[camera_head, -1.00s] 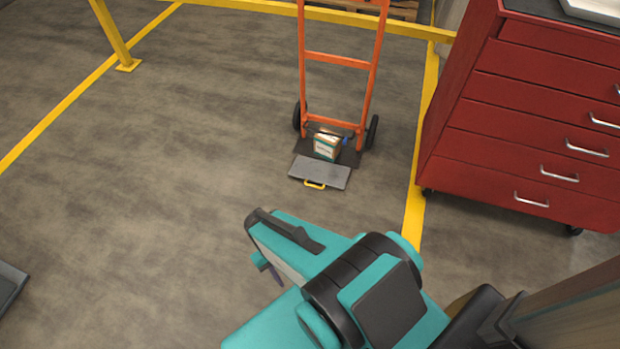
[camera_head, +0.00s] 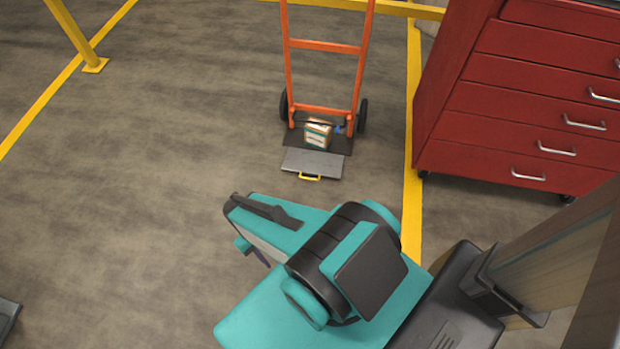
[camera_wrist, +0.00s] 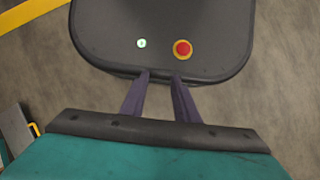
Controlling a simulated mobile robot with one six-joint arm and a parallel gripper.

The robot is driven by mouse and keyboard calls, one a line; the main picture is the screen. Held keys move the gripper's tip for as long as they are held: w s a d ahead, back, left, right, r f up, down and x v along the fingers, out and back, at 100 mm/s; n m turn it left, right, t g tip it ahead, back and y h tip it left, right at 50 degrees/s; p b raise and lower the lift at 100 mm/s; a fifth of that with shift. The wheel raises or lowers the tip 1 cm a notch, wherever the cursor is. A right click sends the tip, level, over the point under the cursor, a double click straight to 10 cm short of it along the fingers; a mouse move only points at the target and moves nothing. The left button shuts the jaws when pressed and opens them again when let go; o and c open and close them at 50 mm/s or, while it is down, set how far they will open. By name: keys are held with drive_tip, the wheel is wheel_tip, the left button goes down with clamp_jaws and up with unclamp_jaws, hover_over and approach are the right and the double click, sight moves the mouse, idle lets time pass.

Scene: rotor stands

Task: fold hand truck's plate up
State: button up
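The orange hand truck (camera_head: 325,46) stands upright with its wheels on the floor. Its grey plate (camera_head: 312,162) lies flat on the floor in front of the dark toe, its yellow handle (camera_head: 310,178) toward me. A small box (camera_head: 318,133) sits on the toe behind the plate. My gripper (camera_head: 264,262) is in front of the plate, well short of it and touching nothing. In the wrist view its two purple fingers (camera_wrist: 159,74) are apart with nothing between them. Part of a grey plate with a yellow handle (camera_wrist: 36,129) shows at the left edge there.
A red drawer cabinet (camera_head: 510,110) stands at the right, beside a yellow floor line (camera_head: 412,200). A yellow post (camera_head: 78,35) stands at the upper left. A grey object (camera_head: 6,318) is cut off at the lower left. The floor left of the truck is clear.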

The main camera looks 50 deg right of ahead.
drive_tip(key=shift+f, duration=0.1)
drive_tip(key=w+d+f+m+t+y+b, duration=0.45)
drive_tip(key=w+d+f+m+b, duration=0.3)
drive_tip(key=f, duration=0.25)
drive_tip(key=w+d+f+m+t+y+b, duration=0.4)
drive_tip(key=w+d+f+m+y+b, duration=0.15)
drive_tip(key=w+d+f+b, duration=0.45)
drive_tip(key=s+d+f+m+t+h+b, duration=0.1)
drive_tip(key=d+f+m+t+b, duration=0.1)
drive_tip(key=d, duration=0.8)
drive_tip(key=s+d+f+m+t+h+b, duration=0.2)
drive_tip(key=d+f+m+t+b, duration=0.1)
drive_tip(key=d, duration=0.8)
drive_tip(key=s+d+f+m+t+h+b, duration=0.2)
drive_tip(key=d+f+m+t+b, duration=0.1)
drive_tip(key=d, duration=0.8)
drive_tip(key=shift+f+m+t, duration=0.8)
drive_tip(key=shift+m+t, duration=0.3)
drive_tip(key=shift+t, duration=0.35)
drive_tip(key=shift+s+d+h, duration=0.25)
drive_tip(key=shift+d+h, duration=0.05)
drive_tip(key=shift+w+a, duration=0.1)
drive_tip(key=shift+w, duration=0.1)
